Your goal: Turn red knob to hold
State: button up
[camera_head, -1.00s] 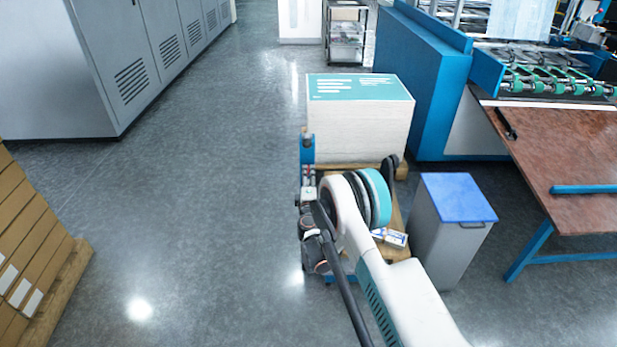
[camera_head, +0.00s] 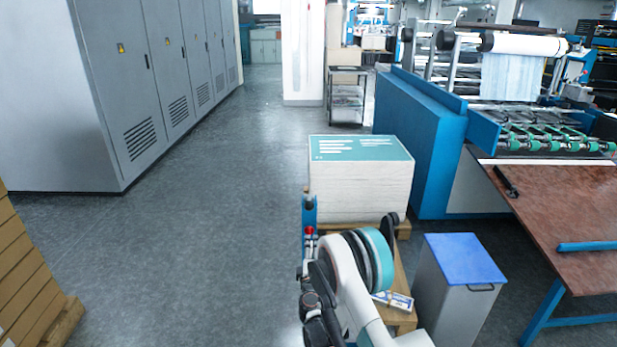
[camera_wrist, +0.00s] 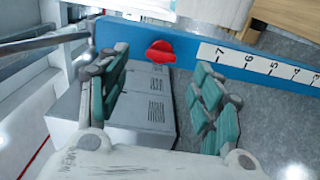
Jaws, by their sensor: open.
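The red knob (camera_wrist: 161,52) sits on a blue bar (camera_wrist: 240,62) with a white numbered scale (camera_wrist: 270,66) in the wrist view. My gripper (camera_wrist: 158,92) is open, with one teal-padded finger to the left of the knob and the other to the right and lower. The knob shows beyond and between the fingers; I cannot tell whether either touches it. In the head view a small red part (camera_head: 310,230) shows on a blue upright (camera_head: 309,211) beside my arm. My gripper is mostly hidden behind my arm there.
A pallet stack of white sheets (camera_head: 360,190) with a teal top stands behind my arm. A grey bin (camera_head: 455,300) with a blue lid is to the right, near a brown table (camera_head: 570,215). Grey cabinets (camera_head: 90,90) and brown boxes (camera_head: 25,270) stand left. The floor (camera_head: 200,240) between is clear.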

jog(key=d+r+m+g+h, duration=0.1)
jog(key=d+r+m+h, duration=0.15)
jog(key=d+r, duration=0.45)
jog(key=d+r+m+g+h, duration=0.15)
jog(key=r+m, duration=0.25)
jog(key=r, duration=0.7)
jog(key=s+d+r+m+g, duration=0.3)
jog(key=s+d+r+m, duration=0.1)
jog(key=s+d+r, duration=0.55)
jog(key=s+d+r+m+g+y, duration=0.1)
jog(key=s+d+r+m, duration=0.15)
jog(key=s, duration=0.65)
jog(key=s+d+r+m+g, duration=0.15)
jog(key=s+r, duration=0.25)
jog(key=s, duration=0.6)
jog(key=s+a+f+m+g+y, duration=0.1)
jog(key=s+f, duration=0.1)
jog(key=s, duration=0.8)
jog(key=s+a+f+m+g+y, duration=0.2)
jog(key=s, duration=0.8)
jog(key=shift+s+a+f, duration=0.15)
jog(key=shift+s+f, duration=0.2)
